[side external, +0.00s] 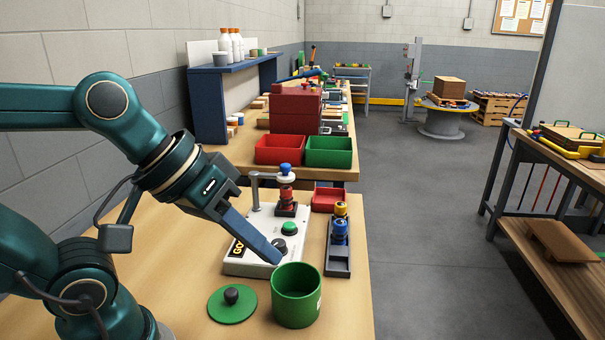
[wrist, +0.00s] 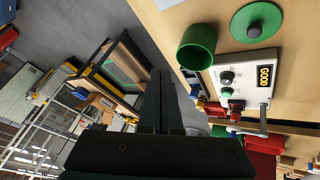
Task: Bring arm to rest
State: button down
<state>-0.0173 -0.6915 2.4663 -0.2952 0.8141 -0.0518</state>
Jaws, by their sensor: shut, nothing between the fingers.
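My gripper (side external: 272,258) is shut and empty. In the side external view its blue-grey fingers point down and to the right, in front of the white control box (side external: 247,262). In the wrist view my gripper (wrist: 160,75) reaches up the middle of the picture. The box carries a green button, a black knob and a "GOOD" label; its stand holds a stack of red and blue pieces (side external: 286,185). A green cup (side external: 296,299) stands open near the fingertips, and a green lid (side external: 232,305) with a black knob lies left of it.
A dark tray (side external: 338,268) with blue and yellow pieces stands right of the box. A small red tray (side external: 327,200) lies behind it. Red and green bins (side external: 329,152) stand on the bench behind. The floor (side external: 430,260) right of the table is clear.

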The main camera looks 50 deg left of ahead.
jog(key=s+a+f+y, duration=0.1)
jog(key=a+m, duration=0.1)
jog(key=s+a+f+m+g+y, duration=0.1)
jog(key=a, duration=0.1)
jog(key=shift+s+f+y, duration=0.3)
jog(key=shift+s+f, duration=0.05)
